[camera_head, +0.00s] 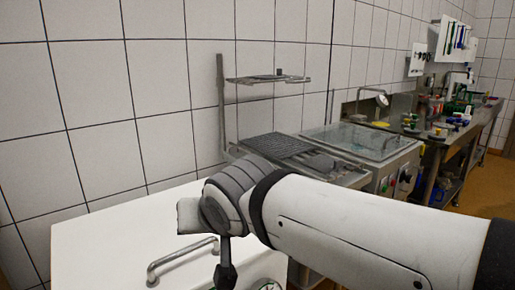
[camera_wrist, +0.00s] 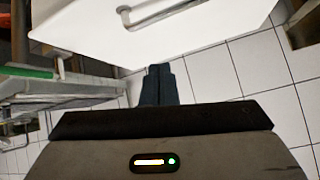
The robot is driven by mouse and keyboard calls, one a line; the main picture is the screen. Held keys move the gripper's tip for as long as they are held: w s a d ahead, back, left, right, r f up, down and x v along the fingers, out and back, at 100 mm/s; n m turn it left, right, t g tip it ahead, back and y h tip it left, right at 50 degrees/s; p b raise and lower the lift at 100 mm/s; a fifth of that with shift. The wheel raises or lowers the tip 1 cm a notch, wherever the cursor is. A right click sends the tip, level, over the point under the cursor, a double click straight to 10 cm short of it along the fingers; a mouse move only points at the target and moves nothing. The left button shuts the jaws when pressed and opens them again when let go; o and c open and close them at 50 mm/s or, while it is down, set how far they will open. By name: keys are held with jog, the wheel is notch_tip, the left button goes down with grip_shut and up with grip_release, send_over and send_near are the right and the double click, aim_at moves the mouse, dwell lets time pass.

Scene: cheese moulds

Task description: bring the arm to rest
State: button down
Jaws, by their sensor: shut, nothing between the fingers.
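My gripper (camera_wrist: 159,72) shows in the wrist view with its two dark fingers together, shut and empty. In the head view my white arm stretches in from the right edge to the middle, in front of the white cabinet (camera_head: 90,240). The fingertips cannot be made out there; a dark part of my wrist hangs beside the metal handle (camera_head: 182,260). I cannot tell whether it touches the handle.
Behind my arm stand a dark ribbed rack (camera_head: 283,146) and a glass-lidded vat (camera_head: 360,138). A small shelf (camera_head: 268,79) is above. A steel bench (camera_head: 440,130) with small coloured items runs along the tiled wall at right.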

jog(key=d+r+m+g+h+p, duration=0.15)
jog(key=d+h+p, duration=0.25)
jog(key=d+p, duration=0.75)
jog(key=s+d+m+g+h+p, duration=0.1)
jog(key=s+d+g+p, duration=0.3)
jog(key=s+d, duration=0.4)
jog(key=d+f+m+p, duration=0.1)
jog(key=d, duration=0.4)
jog(key=shift+d, duration=0.1)
